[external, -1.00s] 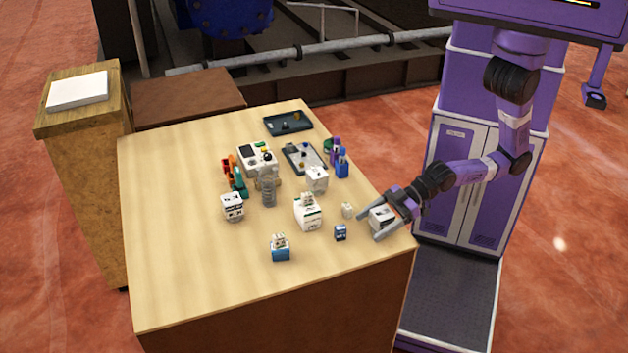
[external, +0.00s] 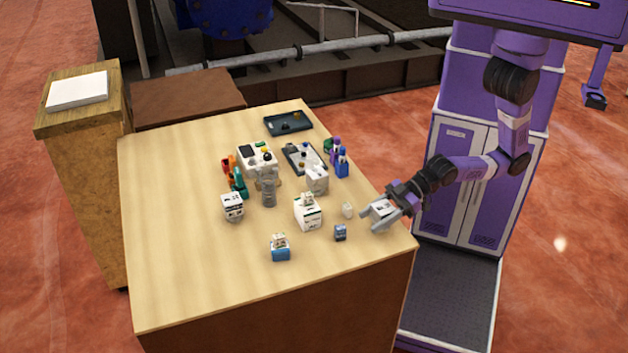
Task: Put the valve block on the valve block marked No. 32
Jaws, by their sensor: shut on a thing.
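My gripper (external: 383,217) is at the right edge of the table, its fingers pointing left. It is shut on a small white and grey block (external: 381,210), which I take to be the valve block. The fingers hide part of it. Several white blocks with dark markings stand to the left: a larger one with a small top part (external: 308,213), one further left (external: 232,207), and one further back (external: 317,179). The markings are too small to read, so I cannot tell which block is No. 32.
A blue and white item (external: 280,248) and a small dark blue box (external: 340,233) stand near the front. A small white piece (external: 347,210) is just left of my gripper. Grey cylinders (external: 268,190), bottles (external: 341,163) and trays (external: 288,123) stand further back. The table's left side is clear.

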